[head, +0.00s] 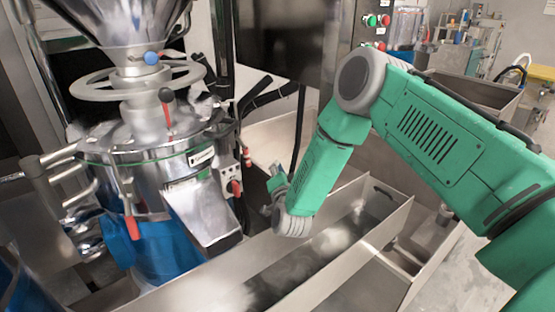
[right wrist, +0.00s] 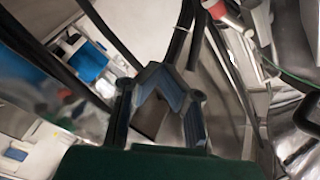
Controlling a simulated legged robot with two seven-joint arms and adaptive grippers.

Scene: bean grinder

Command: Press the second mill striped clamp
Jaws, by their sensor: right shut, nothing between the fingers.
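The steel mill (head: 150,150) stands at the left of the head view. Red-handled clamps sit around its rim: one at the front left (head: 130,225), one on top (head: 167,110) and one at the right side (head: 236,188). I cannot make out stripes on any of them. In the right wrist view, a red and white clamp part (right wrist: 222,14) shows at the upper right, beyond the fingers. My right gripper (head: 276,180) is to the right of the mill, apart from it. Its fingers (right wrist: 160,78) are shut and empty. My left gripper is out of view.
A steel chute (head: 205,215) juts from the mill towards a long steel trough (head: 330,235) below my right arm. A black cable (head: 297,130) hangs behind the gripper. A control panel (head: 375,20) with buttons stands behind. Blue drums are under the mill.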

